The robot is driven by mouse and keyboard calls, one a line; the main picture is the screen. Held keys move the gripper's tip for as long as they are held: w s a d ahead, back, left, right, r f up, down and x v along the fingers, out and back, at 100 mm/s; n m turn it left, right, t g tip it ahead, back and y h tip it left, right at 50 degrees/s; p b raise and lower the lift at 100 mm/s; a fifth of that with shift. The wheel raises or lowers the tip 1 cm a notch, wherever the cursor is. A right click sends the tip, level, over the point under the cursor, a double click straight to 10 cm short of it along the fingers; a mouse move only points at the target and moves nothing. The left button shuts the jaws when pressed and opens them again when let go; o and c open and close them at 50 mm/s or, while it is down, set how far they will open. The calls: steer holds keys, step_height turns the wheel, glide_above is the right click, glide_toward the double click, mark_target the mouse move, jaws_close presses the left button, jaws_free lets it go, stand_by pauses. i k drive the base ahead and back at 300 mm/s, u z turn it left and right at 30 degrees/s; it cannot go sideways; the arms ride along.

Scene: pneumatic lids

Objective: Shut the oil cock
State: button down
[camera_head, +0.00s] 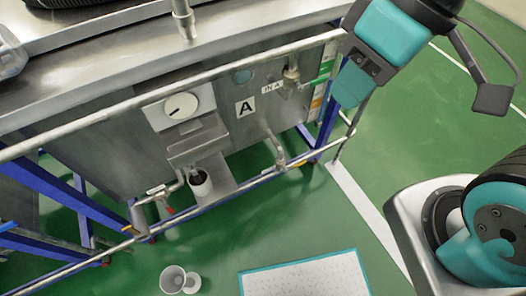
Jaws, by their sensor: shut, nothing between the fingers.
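A small pipe cock (170,188) with a small red part (169,208) below it is low on the front of the steel machine, left of centre. I take it to be the oil cock, but its label is too small to read. The lie of its handle cannot be told. A light cup (199,182) with a dark inside sits just right of it. My gripper (351,88), with teal ends, is at the upper right, shut and empty. It is well away from the cock, above and to the right in the picture, touching nothing that I can see.
A long steel rail (130,101) crosses the machine front, and a lower pipe (235,188) runs near the cock. A dial (181,106), an A plate (245,107) and a bent pipe (275,148) are beside it. Cups (173,279) and a teal-edged mat (305,277) lie on the green floor.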

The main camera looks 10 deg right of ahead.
mark_target(196, 176)
steer(key=z, duration=2.15)
steer(key=i, duration=0.35)
steer(key=u, duration=2.3)
